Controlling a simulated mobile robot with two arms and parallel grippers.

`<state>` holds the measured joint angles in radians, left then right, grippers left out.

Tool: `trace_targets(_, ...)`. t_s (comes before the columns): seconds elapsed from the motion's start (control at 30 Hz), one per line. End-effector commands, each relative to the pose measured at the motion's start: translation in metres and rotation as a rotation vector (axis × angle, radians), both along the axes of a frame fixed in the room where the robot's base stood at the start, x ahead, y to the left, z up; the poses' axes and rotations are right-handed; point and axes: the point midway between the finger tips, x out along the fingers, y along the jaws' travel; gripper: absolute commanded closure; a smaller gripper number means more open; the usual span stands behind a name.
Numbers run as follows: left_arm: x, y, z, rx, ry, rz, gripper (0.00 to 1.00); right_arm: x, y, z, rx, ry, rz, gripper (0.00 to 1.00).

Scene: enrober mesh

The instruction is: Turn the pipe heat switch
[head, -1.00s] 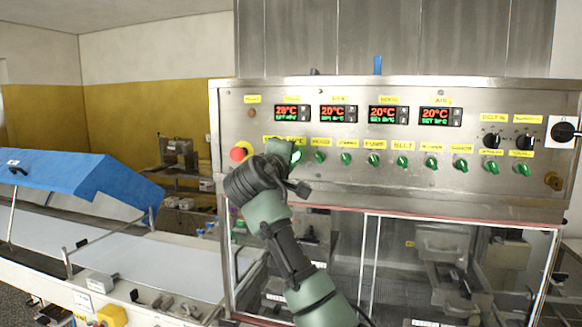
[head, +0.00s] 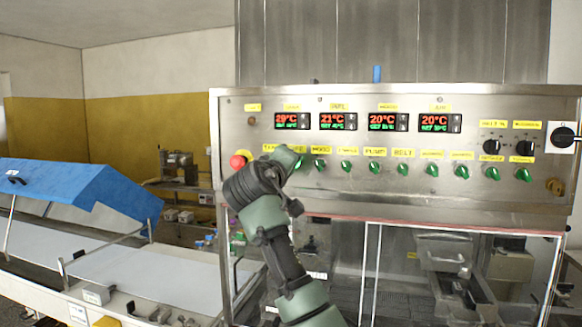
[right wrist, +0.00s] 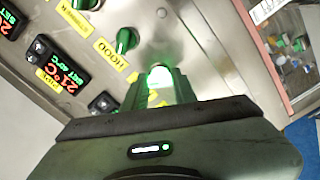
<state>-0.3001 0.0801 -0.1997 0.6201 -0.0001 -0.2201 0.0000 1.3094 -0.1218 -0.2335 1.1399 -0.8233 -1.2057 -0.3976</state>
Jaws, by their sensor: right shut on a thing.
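A row of green rotary switches runs along the steel control panel (head: 460,115) under yellow labels. My right gripper (head: 292,161) is at the left end of this row in the head view. In the right wrist view its fingers (right wrist: 160,88) are shut on a brightly lit green switch (right wrist: 160,76), beside the switch labelled HOOD (right wrist: 126,40). In the head view the lit switch is mostly hidden behind the gripper. The yellow label (head: 284,148) above it is partly covered, so I cannot read it fully. My left gripper is not in view.
A red emergency button (head: 237,162) sits just left of my right gripper. Temperature displays (head: 338,122) are above the switches, with black knobs (head: 525,148) and a main switch (head: 563,138) at right. A conveyor with a blue cover (head: 80,185) stands at left.

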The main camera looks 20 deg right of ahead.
Motion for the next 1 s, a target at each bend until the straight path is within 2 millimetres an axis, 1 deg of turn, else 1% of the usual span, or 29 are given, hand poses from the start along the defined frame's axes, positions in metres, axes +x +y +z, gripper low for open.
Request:
trace_targets(0.03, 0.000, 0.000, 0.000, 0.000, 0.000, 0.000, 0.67, 0.001, 0.000, -0.005, 0.006, 0.009, -0.001, 1.00)
trace_targets(0.13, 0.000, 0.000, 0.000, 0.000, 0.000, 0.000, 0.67, 0.001, 0.000, -0.005, 0.006, 0.009, -0.001, 1.00)
trace_targets(0.17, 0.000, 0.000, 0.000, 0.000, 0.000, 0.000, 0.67, 0.001, 0.000, -0.005, 0.006, 0.009, -0.001, 0.67)
trace_targets(0.2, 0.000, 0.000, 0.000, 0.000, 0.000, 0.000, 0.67, 0.001, 0.000, -0.005, 0.005, 0.010, -0.001, 0.56)
trace_targets(0.23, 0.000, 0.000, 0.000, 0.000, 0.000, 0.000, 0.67, 0.001, 0.000, -0.005, 0.005, 0.009, -0.001, 0.51)
trace_targets(0.5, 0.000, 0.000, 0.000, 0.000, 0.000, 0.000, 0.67, 0.000, 0.000, -0.002, 0.002, 0.005, -0.001, 0.51)
trace_targets(0.63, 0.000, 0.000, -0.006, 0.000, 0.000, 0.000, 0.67, -0.005, 0.005, -0.004, 0.002, 0.001, 0.001, 0.51)
trace_targets(0.8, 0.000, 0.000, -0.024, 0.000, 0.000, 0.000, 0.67, -0.028, 0.021, -0.007, 0.003, 0.001, 0.004, 0.51)
trace_targets(1.0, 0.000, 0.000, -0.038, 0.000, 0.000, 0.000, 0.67, -0.054, 0.038, -0.005, 0.003, 0.003, 0.001, 0.51)
